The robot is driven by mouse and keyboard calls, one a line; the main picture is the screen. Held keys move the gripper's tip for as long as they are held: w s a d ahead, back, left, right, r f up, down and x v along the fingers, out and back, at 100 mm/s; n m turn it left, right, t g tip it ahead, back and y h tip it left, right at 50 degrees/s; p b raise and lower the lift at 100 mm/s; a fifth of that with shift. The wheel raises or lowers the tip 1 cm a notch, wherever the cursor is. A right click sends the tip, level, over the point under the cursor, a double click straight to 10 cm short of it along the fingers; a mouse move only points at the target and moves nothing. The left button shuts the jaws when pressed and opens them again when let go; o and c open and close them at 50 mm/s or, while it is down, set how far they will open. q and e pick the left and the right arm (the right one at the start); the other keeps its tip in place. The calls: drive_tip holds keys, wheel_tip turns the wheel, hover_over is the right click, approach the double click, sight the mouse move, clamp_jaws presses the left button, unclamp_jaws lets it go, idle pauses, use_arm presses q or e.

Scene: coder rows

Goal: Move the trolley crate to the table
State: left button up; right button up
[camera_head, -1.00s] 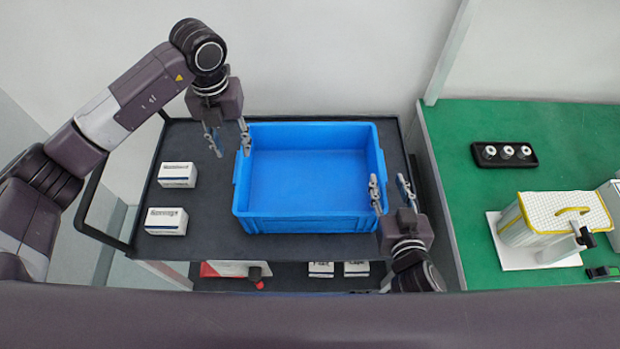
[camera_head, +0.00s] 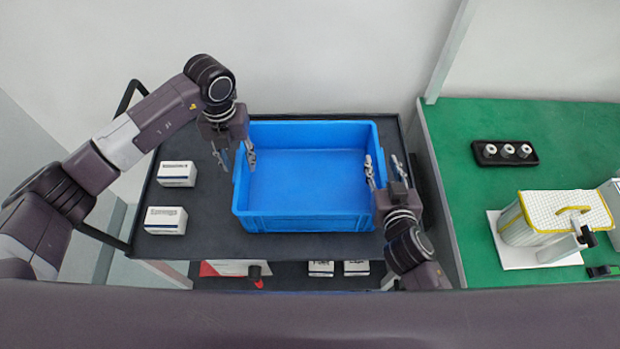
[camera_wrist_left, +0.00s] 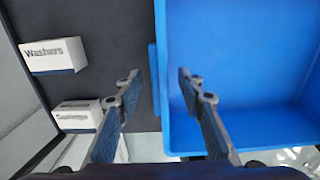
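The blue crate (camera_head: 308,218) is empty and sits on the dark top of the trolley (camera_head: 205,235) in the head view; its left wall also shows in the left wrist view (camera_wrist_left: 240,140). My left gripper (camera_head: 236,160) is open at the crate's left wall, with one finger outside and one over the inside; in the left wrist view its fingers (camera_wrist_left: 158,85) stand apart either side of the rim. My right gripper (camera_head: 383,168) is open at the crate's right wall, one finger inside and one outside. The green table (camera_head: 465,215) stands to the right.
Two white boxes, one (camera_head: 177,174) behind the other (camera_head: 166,220), lie left of the crate. The table holds a black holder with round parts (camera_head: 504,153) and a white-yellow basket (camera_head: 552,215). The table's front left area is bare.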

use_arm(q)
drive_tip(key=shift+f, duration=0.45)
use_arm(e)
drive_tip(key=shift+w+f, duration=0.2)
drive_tip(key=shift+w, duration=0.2)
use_arm(q)
clamp_jaws()
use_arm(e)
clamp_jaws()
use_arm(q)
drive_tip(key=shift+r, duration=0.1)
use_arm(e)
drive_tip(key=shift+r, duration=0.15)
